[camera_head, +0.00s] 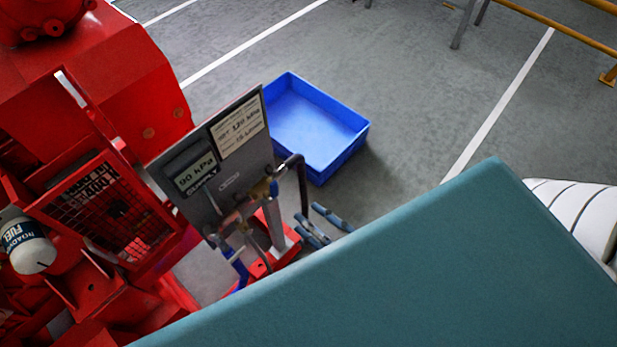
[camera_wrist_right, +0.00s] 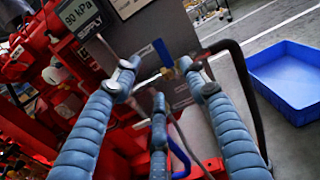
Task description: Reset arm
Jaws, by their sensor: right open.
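My right gripper (camera_head: 312,222) shows partly in the camera_head view, its blue-grey fingers just right of the pump's pipework and the rest hidden behind a large teal surface. In the camera_wrist_right view the right gripper (camera_wrist_right: 160,80) has its ribbed fingers spread apart with nothing held between them. Beyond the fingertips are a grey gauge panel (camera_wrist_right: 165,30) and a brass valve (camera_wrist_right: 190,66). I cannot tell how near the fingers are to the pipes. My left gripper is in neither view.
The red pumpset (camera_head: 140,70) fills the left, with its grey panel (camera_head: 200,165) reading 90 kPa. A black hose (camera_head: 302,185) curves beside the brass fittings. An empty blue bin (camera_head: 310,125) stands on the floor behind.

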